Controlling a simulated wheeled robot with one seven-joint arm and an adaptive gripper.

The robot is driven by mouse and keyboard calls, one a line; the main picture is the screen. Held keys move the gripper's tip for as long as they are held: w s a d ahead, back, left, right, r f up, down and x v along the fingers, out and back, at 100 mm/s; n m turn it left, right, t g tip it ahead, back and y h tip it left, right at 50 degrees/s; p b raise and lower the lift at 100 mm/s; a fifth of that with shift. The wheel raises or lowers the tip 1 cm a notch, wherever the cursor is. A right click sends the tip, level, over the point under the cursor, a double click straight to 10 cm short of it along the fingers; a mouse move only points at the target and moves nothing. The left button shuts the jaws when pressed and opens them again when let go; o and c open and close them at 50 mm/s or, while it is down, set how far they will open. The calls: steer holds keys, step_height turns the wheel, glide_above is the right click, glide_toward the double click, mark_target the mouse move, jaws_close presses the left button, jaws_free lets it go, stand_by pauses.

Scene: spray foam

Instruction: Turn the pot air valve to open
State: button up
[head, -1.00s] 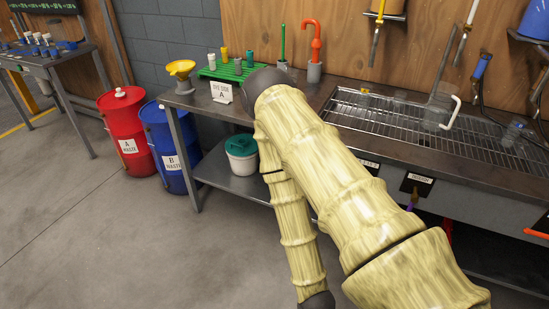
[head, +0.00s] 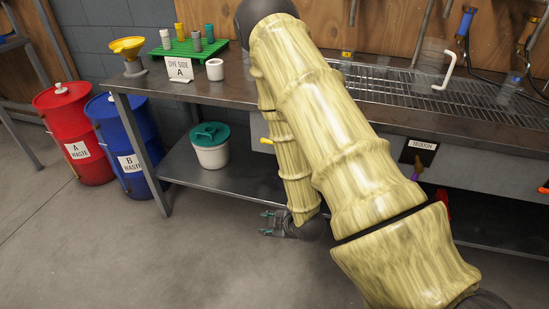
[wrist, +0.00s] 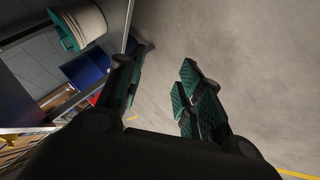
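I cannot pick out a pot air valve with certainty in either view. A small yellow handle (head: 266,141) shows at the bench front, left of my arm. My gripper (head: 265,223) is low, in front of the lower shelf, with its green-padded fingers pointing left. In the wrist view my gripper (wrist: 156,68) is open and empty, with bare floor between the fingers. My arm hides part of the bench front.
A white bucket with a green lid (head: 210,146) stands on the lower shelf (head: 235,182). Red (head: 78,130) and blue (head: 122,135) waste drums stand left of the bench. A DYE SIDE A sign (head: 178,69) and green rack (head: 190,50) sit on top. The floor in front is clear.

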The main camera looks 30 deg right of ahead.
steer(key=w+d+r+n+t+y+b, duration=0.3)
steer(key=w+d+r+n+t+b, duration=0.45)
steer(key=w+n+b, duration=0.4)
steer(key=s+d+r+n+t+y+b, duration=0.2)
steer(key=s+d+r+n+y+b, duration=0.6)
steer(key=n+b, duration=0.75)
steer(key=shift+n+y, duration=0.4)
steer(key=shift+n, duration=0.5)
steer(key=shift+d+r+b+x, duration=0.1)
steer(key=shift+d+b+x, duration=0.05)
steer(key=shift+x, duration=1.8)
steer(key=shift+d+r+b+x, duration=0.1)
steer(key=shift+d+b+x, duration=0.05)
steer(key=shift+x, duration=1.8)
steer(key=shift+d+r+b+x, duration=0.1)
steer(key=shift+b+x, duration=0.05)
steer(key=shift+x, duration=1.8)
steer(key=shift+w, duration=0.2)
jaws_close()
